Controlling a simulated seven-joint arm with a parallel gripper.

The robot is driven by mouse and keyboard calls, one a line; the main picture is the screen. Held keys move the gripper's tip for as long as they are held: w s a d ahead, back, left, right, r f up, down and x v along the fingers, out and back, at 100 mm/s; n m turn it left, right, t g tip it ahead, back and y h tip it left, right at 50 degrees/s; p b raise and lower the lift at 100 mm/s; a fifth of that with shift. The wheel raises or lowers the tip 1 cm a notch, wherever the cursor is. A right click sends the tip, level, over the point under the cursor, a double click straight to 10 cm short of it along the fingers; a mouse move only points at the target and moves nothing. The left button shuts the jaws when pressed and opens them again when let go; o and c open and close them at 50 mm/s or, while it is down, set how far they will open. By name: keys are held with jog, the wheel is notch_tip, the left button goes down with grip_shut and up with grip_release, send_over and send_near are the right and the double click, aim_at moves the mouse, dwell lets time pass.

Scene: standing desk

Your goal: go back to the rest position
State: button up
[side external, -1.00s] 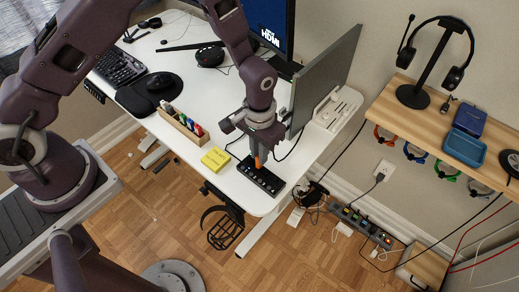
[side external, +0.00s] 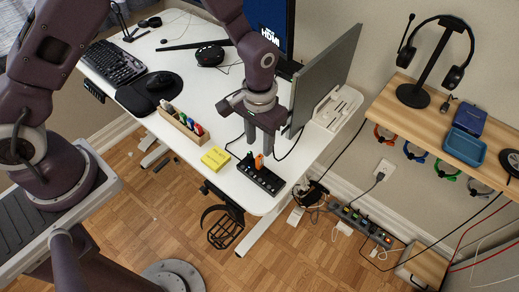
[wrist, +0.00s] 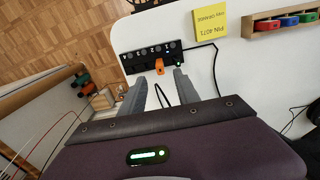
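My gripper (side external: 258,148) is open and empty above the desk's front right corner. A small orange piece (side external: 259,161) stands in a black strip with a row of slots (side external: 262,178) just below the fingertips. In the wrist view my gripper's two fingers (wrist: 160,88) are spread apart, with the orange piece (wrist: 160,66) beyond and between them, not held. The black strip (wrist: 128,61) also shows there, with a small green light near its right end. The far end of the strip is partly behind my gripper in the side view.
A yellow note (side external: 215,158) and a wooden holder with coloured items (side external: 182,123) lie left of the strip. A monitor (side external: 328,75) stands close to the right of my gripper. A wooden shelf (side external: 425,122) is at the right. A black cable runs near the strip.

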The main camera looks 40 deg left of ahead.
jog(key=shift+r, duration=0.85)
jog(key=shift+r, duration=0.1)
jog(key=s+a+r+t, duration=0.1)
jog(key=s+a+r, duration=0.2)
jog(key=r, duration=0.6)
jog(key=s+a+r+t, duration=0.2)
jog(key=a+r, duration=0.1)
jog(key=r, duration=0.7)
jog(key=s+a+r+t, duration=0.1)
jog(key=s+a+r, duration=0.1)
jog(key=s, duration=0.6)
jog(key=s+a+r+t, duration=0.1)
jog(key=s+a+r, duration=0.2)
jog(key=s, duration=0.5)
jog(key=shift+a+r+t, duration=0.3)
jog(key=shift+r, duration=0.5)
